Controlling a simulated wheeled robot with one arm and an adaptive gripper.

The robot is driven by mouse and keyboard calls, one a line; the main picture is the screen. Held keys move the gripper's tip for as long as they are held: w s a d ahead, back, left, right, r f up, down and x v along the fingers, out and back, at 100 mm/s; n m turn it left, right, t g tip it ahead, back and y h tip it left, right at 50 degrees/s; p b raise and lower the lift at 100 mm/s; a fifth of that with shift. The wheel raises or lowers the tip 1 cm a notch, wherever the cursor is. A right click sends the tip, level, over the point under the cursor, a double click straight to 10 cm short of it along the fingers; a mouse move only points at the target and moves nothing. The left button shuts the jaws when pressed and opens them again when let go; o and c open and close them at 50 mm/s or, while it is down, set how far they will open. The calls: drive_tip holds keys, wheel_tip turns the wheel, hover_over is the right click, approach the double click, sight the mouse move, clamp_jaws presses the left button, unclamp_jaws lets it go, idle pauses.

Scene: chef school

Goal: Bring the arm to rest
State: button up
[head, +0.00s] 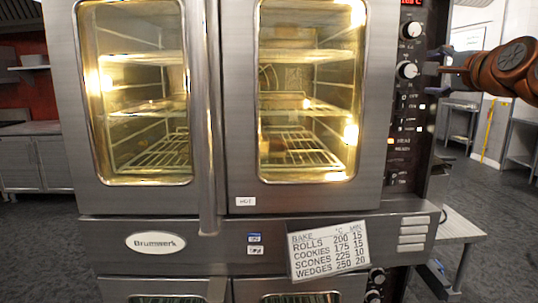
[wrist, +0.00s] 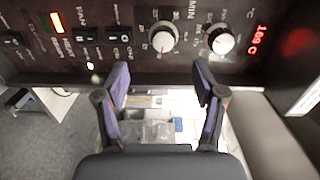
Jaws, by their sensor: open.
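My arm (head: 500,70) reaches in from the right in the head view, orange-brown and raised. My gripper (head: 436,62) is beside the oven's dark control panel (head: 409,100), near its two knobs. In the wrist view my gripper (wrist: 160,78) is open, with its two purple-grey fingers spread and nothing between them. The upper knob (head: 411,30) and lower knob (head: 407,70) also show in the wrist view, as a white-faced knob (wrist: 220,41) and another knob (wrist: 163,37) beyond the fingertips. I see no finger around a knob.
The steel oven (head: 150,228) fills the middle of the head view, both glass doors shut and its racks lit. A bake chart (head: 329,250) hangs below the right door. A red display (wrist: 259,38) is lit. A low table (head: 465,226) stands at the right; grey floor lies beyond.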

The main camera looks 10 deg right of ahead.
drive_tip(key=a+f+n+g+y+p, duration=0.1)
drive_tip(key=a+f+n+g+y, duration=0.15)
drive_tip(key=a, duration=0.45)
drive_tip(key=a+f+n+g+y+p, duration=0.1)
drive_tip(key=a+f+n, duration=0.3)
drive_tip(key=a, duration=0.4)
drive_tip(key=s+a+f+n+g+p, duration=0.1)
drive_tip(key=s+a+f+n+g, duration=0.3)
drive_tip(key=f, duration=0.3)
drive_tip(key=s+a+f+n+g+p, duration=0.1)
drive_tip(key=s+a+f+n+g, duration=0.15)
drive_tip(key=a+f, duration=0.5)
drive_tip(key=s+f+n+g+h+p, duration=0.1)
drive_tip(key=s+f+g, duration=0.3)
drive_tip(key=s+f, duration=0.7)
drive_tip(key=s+f+n+g+h+p, duration=0.1)
drive_tip(key=s+f+n+g+p, duration=0.2)
drive_tip(key=s+f, duration=0.8)
drive_tip(key=s+n+g, duration=0.1)
drive_tip(key=s+g, duration=0.1)
drive_tip(key=s, duration=0.5)
drive_tip(key=shift+s+d+f+g, duration=0.2)
drive_tip(key=shift+s+f+g, duration=0.1)
drive_tip(key=shift+f, duration=0.05)
